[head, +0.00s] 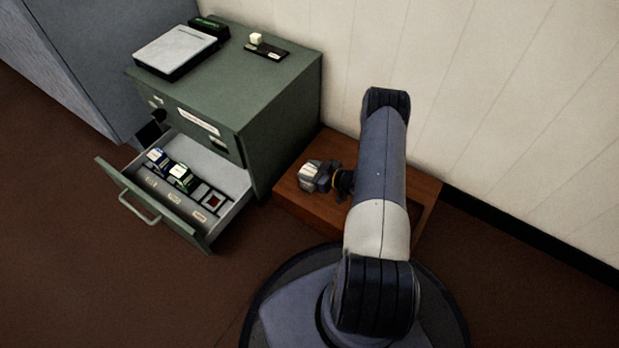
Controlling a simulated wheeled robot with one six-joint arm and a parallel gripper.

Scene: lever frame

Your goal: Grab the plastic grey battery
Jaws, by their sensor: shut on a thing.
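A pale grey block, which looks like the grey battery (309,169), is at the end of my arm, over the low wooden surface (287,198) right of the cabinet. My gripper (316,178) is shut on it. The dark fingers hide part of it, and I cannot tell whether it touches the wood.

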